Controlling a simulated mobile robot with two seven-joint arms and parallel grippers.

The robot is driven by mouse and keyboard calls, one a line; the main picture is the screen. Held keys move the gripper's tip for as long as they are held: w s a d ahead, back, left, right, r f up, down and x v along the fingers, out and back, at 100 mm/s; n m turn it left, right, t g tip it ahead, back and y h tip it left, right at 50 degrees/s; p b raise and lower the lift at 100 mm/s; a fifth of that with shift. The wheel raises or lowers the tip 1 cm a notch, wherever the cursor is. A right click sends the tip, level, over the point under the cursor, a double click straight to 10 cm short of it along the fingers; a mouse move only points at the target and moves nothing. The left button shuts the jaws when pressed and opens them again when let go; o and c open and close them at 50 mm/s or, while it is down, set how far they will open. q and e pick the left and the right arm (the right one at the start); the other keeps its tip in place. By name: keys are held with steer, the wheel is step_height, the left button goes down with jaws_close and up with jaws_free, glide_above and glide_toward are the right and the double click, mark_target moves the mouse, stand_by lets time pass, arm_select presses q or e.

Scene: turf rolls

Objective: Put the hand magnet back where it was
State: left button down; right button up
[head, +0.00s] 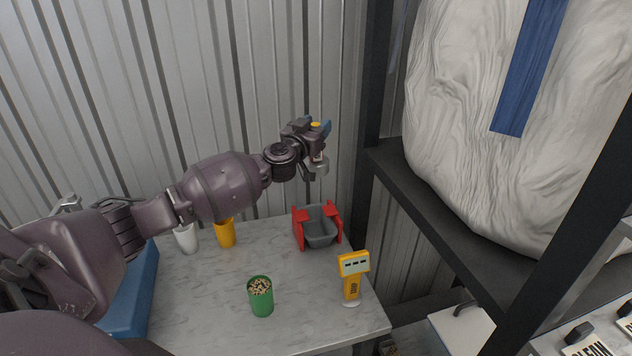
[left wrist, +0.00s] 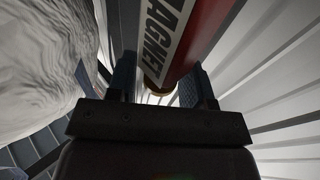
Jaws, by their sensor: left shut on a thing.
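The hand magnet shows in the left wrist view as a red rod (left wrist: 205,30) with a white label reading "MAGNET" and a yellow end. My left gripper (head: 317,128) is shut on it, with one blue finger on each side of the yellow end. In the head view the gripper is high above the back of the table, near the corrugated wall. The magnet's yellow end shows between the fingers, and its grey lower end (head: 318,169) hangs below the wrist, clear of the table. Most of the rod is hidden there. My right gripper is not in view.
Below the gripper, a grey bin (head: 319,233) sits between red brackets on the marble table (head: 205,300). A yellow handheld device (head: 352,282) stands front right; a green cup of pellets (head: 260,299) stands nearer. Yellow (head: 225,234) and white (head: 187,240) cups stand left. A dark rack (head: 430,200) bounds the right.

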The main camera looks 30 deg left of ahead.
mark_target(316, 160)
arm_select(q)
step_height(316, 160, down, 9)
steer(key=b, duration=0.2)
steer(key=shift+b, duration=0.4)
steer(key=shift+f, duration=0.5)
step_height(316, 160, down, 3)
steer(key=b, duration=0.2)
steer(key=shift+f+b, duration=0.2)
steer(key=shift+b, duration=0.2)
steer(key=shift+f, duration=0.45)
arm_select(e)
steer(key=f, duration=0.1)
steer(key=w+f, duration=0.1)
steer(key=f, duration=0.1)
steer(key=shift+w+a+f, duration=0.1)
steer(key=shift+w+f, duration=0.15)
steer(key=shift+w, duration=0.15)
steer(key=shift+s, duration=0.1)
